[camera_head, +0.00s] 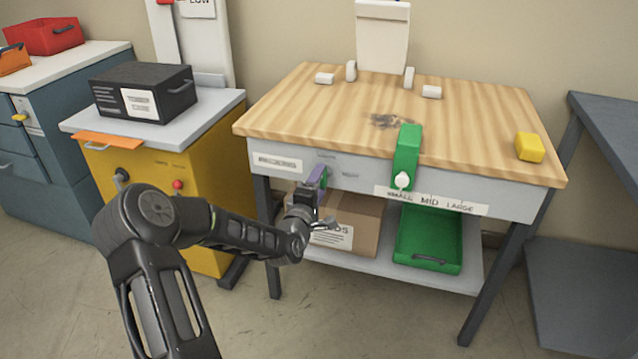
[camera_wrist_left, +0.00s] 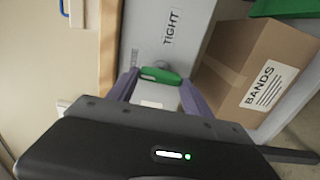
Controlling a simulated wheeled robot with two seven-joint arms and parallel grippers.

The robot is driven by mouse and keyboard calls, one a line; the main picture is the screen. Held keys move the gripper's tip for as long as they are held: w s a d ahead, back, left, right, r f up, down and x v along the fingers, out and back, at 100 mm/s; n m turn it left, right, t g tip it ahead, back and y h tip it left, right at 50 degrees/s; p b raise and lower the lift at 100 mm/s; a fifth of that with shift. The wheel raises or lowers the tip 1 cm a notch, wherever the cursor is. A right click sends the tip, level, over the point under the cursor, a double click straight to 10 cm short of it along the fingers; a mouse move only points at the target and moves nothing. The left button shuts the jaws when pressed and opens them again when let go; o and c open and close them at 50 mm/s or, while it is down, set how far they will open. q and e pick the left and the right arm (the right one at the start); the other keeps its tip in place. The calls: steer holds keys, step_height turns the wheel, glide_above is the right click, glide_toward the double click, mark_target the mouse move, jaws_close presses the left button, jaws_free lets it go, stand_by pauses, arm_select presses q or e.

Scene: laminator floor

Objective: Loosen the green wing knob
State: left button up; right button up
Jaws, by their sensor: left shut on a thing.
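The green wing knob (camera_wrist_left: 160,75) sits on the grey front panel of the wooden-topped bench, beside a label reading TIGHT (camera_wrist_left: 173,27). My left gripper (camera_head: 318,178) reaches the left part of this panel. Its purple fingers (camera_wrist_left: 158,90) stand on either side of the knob in the left wrist view, shut on it. In the head view the gripper mostly hides the knob. My right gripper is in neither view.
A cardboard box labelled BANDS (camera_wrist_left: 257,72) stands below the panel on the lower shelf, with a green tray (camera_head: 428,238) to its right. A green lever (camera_head: 407,150) stands at the bench's front edge. A yellow cabinet (camera_head: 150,185) is on the left.

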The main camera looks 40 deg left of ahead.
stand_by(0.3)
arm_select(q)
steer(key=o, duration=1.4)
steer(key=shift+c, duration=0.2)
steer(key=p+v, duration=0.1)
steer(key=v, duration=0.6)
steer(key=shift+s+d, duration=0.15)
steer(key=shift+s, duration=0.25)
